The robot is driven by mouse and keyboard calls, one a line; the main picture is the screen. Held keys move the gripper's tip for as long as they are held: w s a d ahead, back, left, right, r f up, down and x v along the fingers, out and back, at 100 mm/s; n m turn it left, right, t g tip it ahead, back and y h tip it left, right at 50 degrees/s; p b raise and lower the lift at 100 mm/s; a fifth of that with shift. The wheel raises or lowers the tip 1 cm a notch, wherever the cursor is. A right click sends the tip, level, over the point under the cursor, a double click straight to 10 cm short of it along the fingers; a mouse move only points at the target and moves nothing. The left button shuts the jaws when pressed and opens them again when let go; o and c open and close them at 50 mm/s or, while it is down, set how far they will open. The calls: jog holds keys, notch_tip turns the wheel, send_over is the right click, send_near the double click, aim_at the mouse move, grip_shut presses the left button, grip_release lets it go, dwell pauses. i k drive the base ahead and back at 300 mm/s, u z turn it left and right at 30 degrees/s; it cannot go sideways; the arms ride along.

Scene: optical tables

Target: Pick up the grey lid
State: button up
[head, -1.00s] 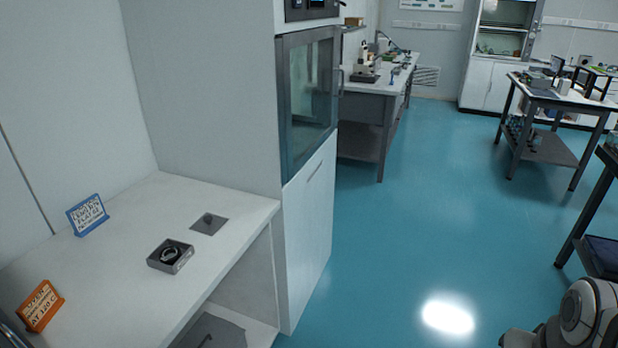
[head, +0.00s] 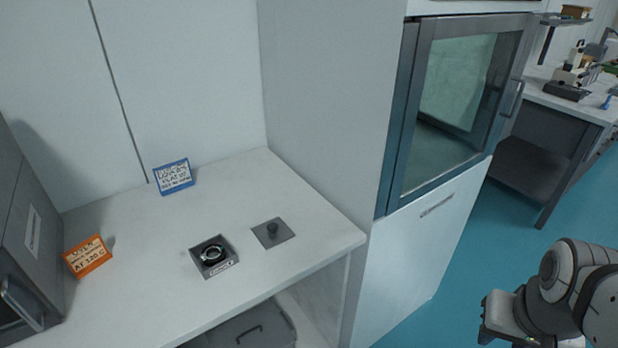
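The grey lid (head: 282,237) is a flat square plate with a small dark knob on top. It lies on the white bench (head: 316,212), near its right front part. Just left of it, apart from it, stands a small open grey box (head: 232,267) with a dark ring-shaped part inside and a label on its front. My arm shows at the lower right, well away from the bench. My gripper's fingers cannot be made out there.
A blue sign (head: 174,177) stands at the back of the bench and an orange sign (head: 87,256) at the left. A grey oven-like unit (head: 22,235) is at the far left. A tall cabinet with a glass door (head: 448,110) borders the bench on the right. Blue floor is clear beyond.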

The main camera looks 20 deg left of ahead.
aim_at(273, 232)
jog(key=u, duration=0.75)
jog(key=i, duration=1)
jog(key=u, duration=0.55)
jog(key=k, duration=0.85)
jog(key=u, duration=0.2)
jog(key=i, duration=0.9)
jog(key=z, duration=0.1)
